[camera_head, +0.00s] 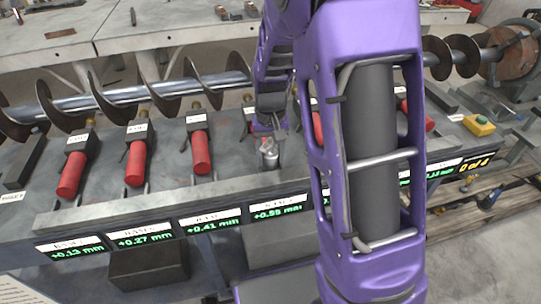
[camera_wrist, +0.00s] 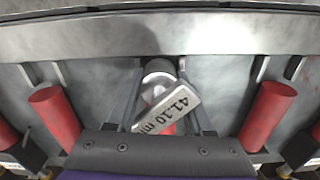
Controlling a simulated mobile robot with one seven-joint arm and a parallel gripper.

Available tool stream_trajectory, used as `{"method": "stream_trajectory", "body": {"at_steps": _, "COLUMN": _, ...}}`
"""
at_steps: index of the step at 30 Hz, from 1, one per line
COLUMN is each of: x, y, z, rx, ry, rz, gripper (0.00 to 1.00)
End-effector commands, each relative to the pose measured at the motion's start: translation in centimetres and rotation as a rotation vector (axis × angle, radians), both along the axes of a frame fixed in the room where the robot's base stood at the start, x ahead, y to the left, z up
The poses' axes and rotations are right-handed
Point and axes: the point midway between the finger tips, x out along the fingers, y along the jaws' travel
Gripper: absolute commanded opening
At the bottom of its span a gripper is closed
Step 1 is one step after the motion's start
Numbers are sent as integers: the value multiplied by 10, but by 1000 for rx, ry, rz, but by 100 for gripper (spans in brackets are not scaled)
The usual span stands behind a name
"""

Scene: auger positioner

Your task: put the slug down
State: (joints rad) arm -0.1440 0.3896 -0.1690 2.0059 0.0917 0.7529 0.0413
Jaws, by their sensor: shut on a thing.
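The slug is a small silvery metal cylinder (camera_wrist: 158,70) between the fingers of my gripper (camera_wrist: 160,78) in the wrist view. The gripper is shut on the slug. The slug is low, close to the bench's front strip; I cannot tell whether its base touches. My purple arm hides part of the bench to the right.
Red-handled units (camera_head: 136,163) stand in a row on the bench (camera_head: 110,205), with green readouts (camera_head: 145,238) along its front edge. A long auger (camera_head: 125,102) runs behind them. A yellow button box (camera_head: 479,125) is at right. In the wrist view, red cylinders flank both sides.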

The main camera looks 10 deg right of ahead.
Motion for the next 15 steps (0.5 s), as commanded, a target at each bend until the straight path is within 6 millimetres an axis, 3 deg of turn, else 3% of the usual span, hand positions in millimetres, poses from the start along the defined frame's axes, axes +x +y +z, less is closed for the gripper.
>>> {"method": "stream_trajectory", "body": {"at_steps": 15, "x": -1, "y": 0, "z": -13, "rx": 0, "ry": 2, "rz": 0, "gripper": 0}}
